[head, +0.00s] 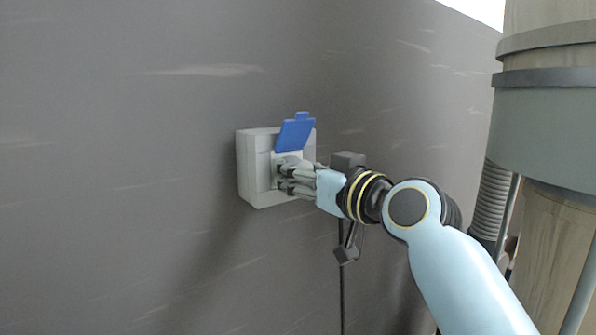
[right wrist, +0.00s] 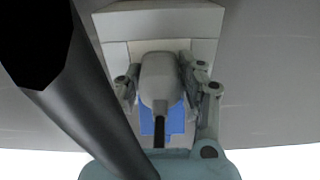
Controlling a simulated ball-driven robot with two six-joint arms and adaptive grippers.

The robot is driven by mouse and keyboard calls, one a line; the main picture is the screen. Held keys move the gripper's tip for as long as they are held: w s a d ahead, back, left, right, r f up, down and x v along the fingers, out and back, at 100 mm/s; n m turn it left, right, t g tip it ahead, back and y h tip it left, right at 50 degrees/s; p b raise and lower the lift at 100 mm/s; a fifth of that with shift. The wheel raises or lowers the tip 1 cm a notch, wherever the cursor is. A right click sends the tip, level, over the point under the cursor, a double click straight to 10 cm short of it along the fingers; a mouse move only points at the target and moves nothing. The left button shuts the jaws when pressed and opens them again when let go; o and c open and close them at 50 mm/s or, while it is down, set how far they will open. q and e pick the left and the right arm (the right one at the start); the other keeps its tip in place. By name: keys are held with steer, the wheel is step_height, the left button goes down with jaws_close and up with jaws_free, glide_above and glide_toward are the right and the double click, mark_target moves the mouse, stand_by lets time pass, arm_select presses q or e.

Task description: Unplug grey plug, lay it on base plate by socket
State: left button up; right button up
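A pale socket box (head: 251,170) is fixed to the grey wall, with its blue lid (head: 295,134) raised. My right gripper (head: 287,178) is at the front of the box, below the lid. In the right wrist view, the grey plug (right wrist: 160,78) is between the two fingers of this gripper (right wrist: 160,82), which close on its sides. The plug's front end faces the socket box (right wrist: 115,24); whether its pins are inside is hidden. A dark cord (right wrist: 158,134) leaves its back end. My left gripper is not in view. I cannot make out a separate base plate.
A large grey-green cylinder (head: 545,130) with a ribbed hose (head: 490,200) below it stands at the right. The wall left of the socket box is clear. A thick black tube (right wrist: 85,100) crosses the left of the right wrist view.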

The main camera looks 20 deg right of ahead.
jaws_close()
steer(key=shift+s, duration=0.15)
steer(key=shift+s+f, duration=0.1)
steer(key=shift+p+v, duration=0.65)
steer(key=shift+v, duration=2.15)
steer(key=shift+d, duration=0.1)
steer(key=v, duration=0.5)
steer(key=shift+p, duration=0.4)
